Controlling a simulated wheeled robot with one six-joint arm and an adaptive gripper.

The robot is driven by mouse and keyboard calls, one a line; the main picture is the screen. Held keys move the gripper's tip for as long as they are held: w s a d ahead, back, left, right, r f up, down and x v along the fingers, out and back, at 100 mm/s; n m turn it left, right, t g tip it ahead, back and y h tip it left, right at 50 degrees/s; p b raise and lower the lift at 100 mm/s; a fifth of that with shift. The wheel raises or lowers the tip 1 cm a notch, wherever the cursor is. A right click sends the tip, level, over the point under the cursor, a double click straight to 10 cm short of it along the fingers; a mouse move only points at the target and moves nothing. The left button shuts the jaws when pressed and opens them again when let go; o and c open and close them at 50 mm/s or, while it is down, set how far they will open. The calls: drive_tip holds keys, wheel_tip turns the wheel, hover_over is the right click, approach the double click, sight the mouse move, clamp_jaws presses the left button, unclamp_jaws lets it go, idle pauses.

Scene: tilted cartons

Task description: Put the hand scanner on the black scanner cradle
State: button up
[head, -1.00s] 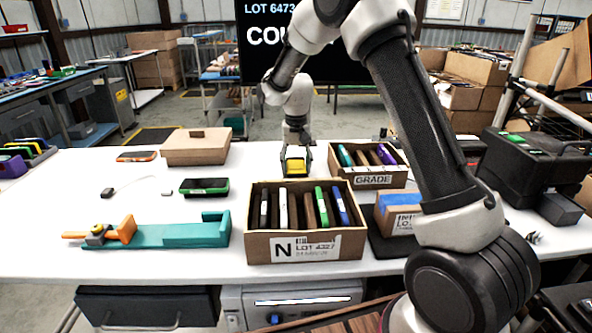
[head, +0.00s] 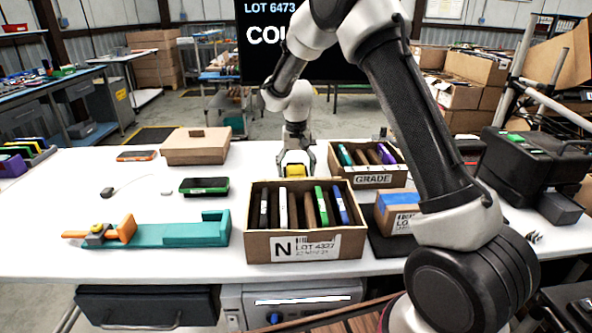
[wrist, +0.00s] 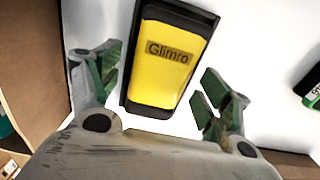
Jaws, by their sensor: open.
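A yellow device with a black edge, marked "Glimro" (wrist: 168,60), lies between my open fingers in the wrist view; it looks like the hand scanner. My gripper (wrist: 164,85) straddles it, with white gaps between its green pads and the device. In the head view the yellow device (head: 296,171) is behind the carton marked N, with my gripper (head: 297,168) over it. Its lower part is hidden by that carton. I cannot pick out the black scanner cradle for certain; I cannot tell whether the black edge around the yellow belongs to the device or to a cradle.
The N carton (head: 304,246) of upright devices stands in front, the GRADE carton (head: 374,180) right of my gripper. A green-edged black device (head: 204,186) and a closed brown box (head: 196,147) are left. A teal fixture (head: 196,235) lies front left. Free white table lies between.

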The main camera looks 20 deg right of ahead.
sight(296, 170)
wheel_tip(296, 170, up, 12)
drive_tip(key=s+d+r+t, duration=0.1)
drive_tip(key=s+d+r, duration=0.5)
drive_tip(key=s+r, duration=0.3)
drive_tip(key=s+d+t, duration=0.1)
drive_tip(key=s+d, duration=0.2)
drive_tip(key=s, duration=0.6)
drive_tip(key=s+d+n+t, duration=0.1)
drive_tip(key=s+d, duration=0.2)
drive_tip(key=s, duration=0.7)
drive_tip(key=s+d+r+n+t, duration=0.1)
drive_tip(key=s+d, duration=0.2)
drive_tip(key=s, duration=0.7)
drive_tip(key=shift+r, duration=0.1)
